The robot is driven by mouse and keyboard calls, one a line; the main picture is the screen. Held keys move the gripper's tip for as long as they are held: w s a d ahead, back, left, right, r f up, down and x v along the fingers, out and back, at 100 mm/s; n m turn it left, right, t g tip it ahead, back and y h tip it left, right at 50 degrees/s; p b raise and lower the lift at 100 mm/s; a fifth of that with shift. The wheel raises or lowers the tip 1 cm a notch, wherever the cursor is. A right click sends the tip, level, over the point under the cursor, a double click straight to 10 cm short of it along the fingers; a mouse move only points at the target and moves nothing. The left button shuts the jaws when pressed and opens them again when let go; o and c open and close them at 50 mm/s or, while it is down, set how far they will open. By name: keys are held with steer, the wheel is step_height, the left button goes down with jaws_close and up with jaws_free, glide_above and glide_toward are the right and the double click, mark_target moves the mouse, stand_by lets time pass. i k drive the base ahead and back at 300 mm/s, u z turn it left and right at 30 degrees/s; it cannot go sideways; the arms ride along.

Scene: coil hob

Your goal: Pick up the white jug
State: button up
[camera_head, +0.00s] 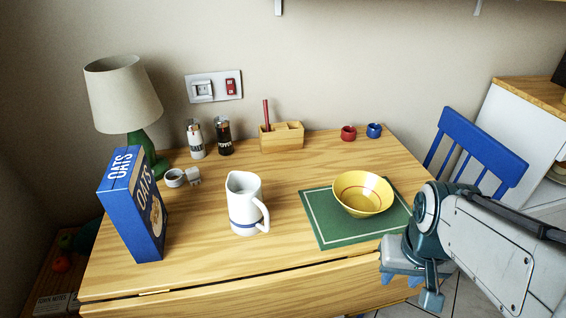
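The white jug (243,207) stands upright on the wooden table, left of the middle. It has a blue band near its base, a spout at the upper left and a handle on its right side. My gripper (411,287) is at the lower right, by the table's front edge and well apart from the jug. It points downward. Its fingers are partly hidden by its own body, so I cannot tell how far apart they are. I see nothing held in it.
A blue oats box (131,207) stands left of the jug. A yellow bowl (362,194) sits on a green mat (322,222) to its right. Behind are a lamp (122,95), two shakers, a wooden holder (281,137) and small cups. The table (215,272) is clear before the jug.

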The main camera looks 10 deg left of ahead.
mark_target(249, 215)
steer(key=z, duration=0.1)
steer(key=k, duration=0.75)
steer(key=u, duration=0.85)
steer(key=i, duration=0.5)
